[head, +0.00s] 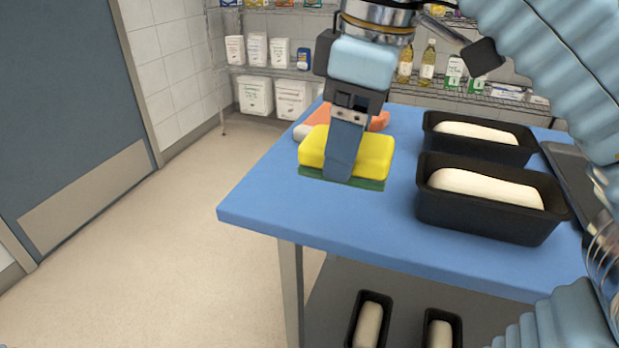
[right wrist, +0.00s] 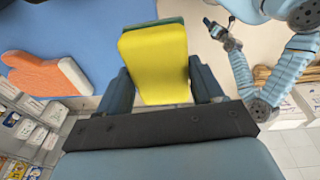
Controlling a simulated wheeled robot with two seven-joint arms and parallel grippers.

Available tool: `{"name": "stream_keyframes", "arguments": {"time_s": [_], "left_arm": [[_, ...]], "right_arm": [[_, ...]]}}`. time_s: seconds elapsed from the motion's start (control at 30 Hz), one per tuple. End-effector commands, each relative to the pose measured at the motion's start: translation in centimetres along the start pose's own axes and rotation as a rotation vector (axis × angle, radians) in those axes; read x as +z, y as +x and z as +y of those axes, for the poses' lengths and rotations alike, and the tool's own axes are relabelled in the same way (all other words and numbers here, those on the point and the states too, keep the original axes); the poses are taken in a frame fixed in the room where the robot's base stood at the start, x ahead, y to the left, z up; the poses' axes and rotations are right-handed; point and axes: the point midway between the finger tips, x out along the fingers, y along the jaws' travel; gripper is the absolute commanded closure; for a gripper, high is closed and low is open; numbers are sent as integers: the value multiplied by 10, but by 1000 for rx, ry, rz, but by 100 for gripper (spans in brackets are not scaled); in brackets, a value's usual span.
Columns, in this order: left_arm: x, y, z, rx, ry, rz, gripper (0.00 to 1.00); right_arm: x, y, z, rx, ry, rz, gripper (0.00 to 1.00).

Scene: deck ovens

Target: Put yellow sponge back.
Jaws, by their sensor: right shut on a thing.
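The yellow sponge (head: 375,153) has a green underside and is at the left part of the blue table top (head: 262,203). My right gripper (head: 343,165) reaches down over it from above and is shut on it. In the right wrist view the sponge (right wrist: 153,62) sits between the two fingers (right wrist: 155,90). I cannot tell whether its underside touches the table. My left gripper (right wrist: 224,36) shows small at the top right of the right wrist view; whether it is open or shut is unclear.
An orange mitt (right wrist: 38,72) lies right behind the sponge. Two black loaf tins (head: 490,212) with pale dough stand to the right, beside a dark tray (head: 572,170). More tins (head: 369,322) are on the lower shelf. Wire shelves (head: 270,72) stand behind; floor at left is clear.

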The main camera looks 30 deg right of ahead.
Motion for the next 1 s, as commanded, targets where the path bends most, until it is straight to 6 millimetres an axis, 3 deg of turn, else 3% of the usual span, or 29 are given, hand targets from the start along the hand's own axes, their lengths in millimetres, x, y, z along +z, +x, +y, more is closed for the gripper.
{"name": "stream_keyframes", "arguments": {"time_s": [0.27,0.6,0.7,1.0], "left_arm": [[0,7,-3,-1,-1,0,36],[0,12,-5,-1,-2,1,36],[0,17,-7,-2,-2,1,36],[0,20,-9,-2,-3,2,36]], "right_arm": [[-11,13,13,-1,-10,0,62],[-47,60,72,0,0,-6,62],[-52,80,82,0,-1,-6,62],[-62,111,99,0,-1,-4,62]]}}
